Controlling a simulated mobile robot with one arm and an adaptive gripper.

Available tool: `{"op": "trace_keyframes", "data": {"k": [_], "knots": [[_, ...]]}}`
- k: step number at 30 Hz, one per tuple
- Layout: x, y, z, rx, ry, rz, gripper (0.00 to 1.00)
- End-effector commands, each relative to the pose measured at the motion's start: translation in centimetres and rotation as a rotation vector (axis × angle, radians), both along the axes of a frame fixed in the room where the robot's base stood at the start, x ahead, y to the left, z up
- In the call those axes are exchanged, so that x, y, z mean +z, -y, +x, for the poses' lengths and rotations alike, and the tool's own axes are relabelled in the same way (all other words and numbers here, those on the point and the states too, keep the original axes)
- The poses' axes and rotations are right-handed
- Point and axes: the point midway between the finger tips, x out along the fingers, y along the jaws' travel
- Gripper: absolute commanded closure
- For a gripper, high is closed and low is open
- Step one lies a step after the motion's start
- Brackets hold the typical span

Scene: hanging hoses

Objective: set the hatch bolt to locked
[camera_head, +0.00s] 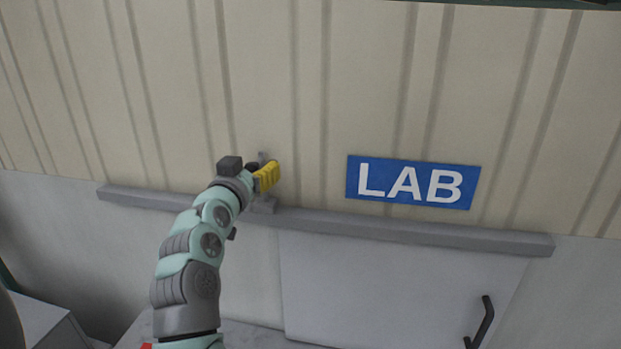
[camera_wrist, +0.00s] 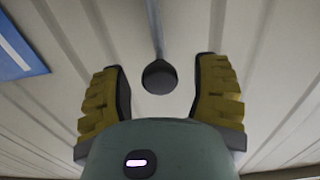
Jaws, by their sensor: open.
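My gripper (camera_head: 266,177), with yellow ribbed fingers, is at the wall just above the grey rail, left of the blue sign. In the wrist view its two fingers stand apart, with a dark round knob (camera_wrist: 160,77) on a thin grey rod between them. There is a visible gap on both sides of the knob. I take the knob and rod to be the hatch bolt's handle. In the head view a small grey piece (camera_head: 262,157) shows behind my gripper, and a grey bracket (camera_head: 264,205) sits below it on the rail. My gripper hides most of the bolt, so its setting cannot be told.
The grey rail (camera_head: 400,228) runs across the ribbed beige wall. A blue LAB sign (camera_head: 413,182) is to the right. Below the rail is a pale hatch panel (camera_head: 390,285) with a black handle (camera_head: 481,323). The wall around the gripper is clear.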

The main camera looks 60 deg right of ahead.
Motion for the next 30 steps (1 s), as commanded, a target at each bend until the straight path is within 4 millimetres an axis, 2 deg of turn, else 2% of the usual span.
{"op": "trace_keyframes", "data": {"k": [2,21,30], "knots": [[0.01,0.01,-0.02,0.000,0.000,0.000,0.35],[0.06,-0.03,0.01,0.001,0.000,-0.002,1.00],[-0.28,-0.02,0.01,0.000,0.000,-0.003,1.00]]}}
